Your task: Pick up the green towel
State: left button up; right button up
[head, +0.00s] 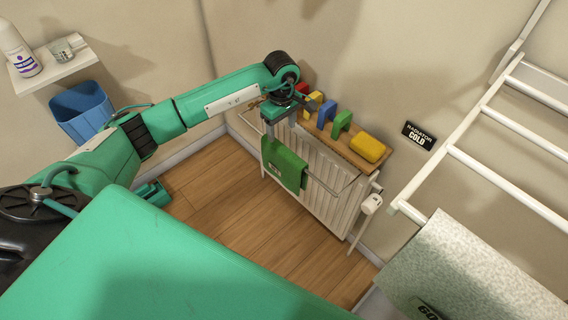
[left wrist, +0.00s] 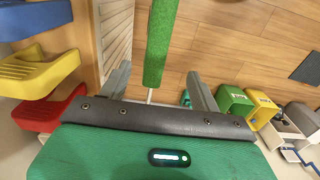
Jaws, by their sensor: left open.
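The green towel (head: 286,166) hangs over the thin rail on the front of the white radiator, with a small dark label near its lower edge. In the left wrist view the towel (left wrist: 159,42) shows nearly edge-on as a narrow green strip. My left gripper (head: 279,118) is just above the towel's upper edge at the rail. In the left wrist view its open fingers (left wrist: 160,84) stand one on each side of the towel's line, with the white rail between them. I cannot tell whether they touch it. My right gripper is not in view.
A white drying rack (head: 480,165) with a pale towel (head: 470,275) stands right. A blue bin (head: 82,112) is left.

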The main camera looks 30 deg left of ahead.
aim_at(282, 149)
pick_arm(q)
notch_tip(282, 149, down, 9)
jog(key=shift+d+r, duration=0.1)
jog(key=shift+r, duration=0.1)
jog(key=f, duration=0.5)
jog(key=shift+w+p, duration=0.2)
jog(key=shift+p, duration=0.1)
jog(key=shift+r, duration=0.1)
jog(key=c, duration=1.1)
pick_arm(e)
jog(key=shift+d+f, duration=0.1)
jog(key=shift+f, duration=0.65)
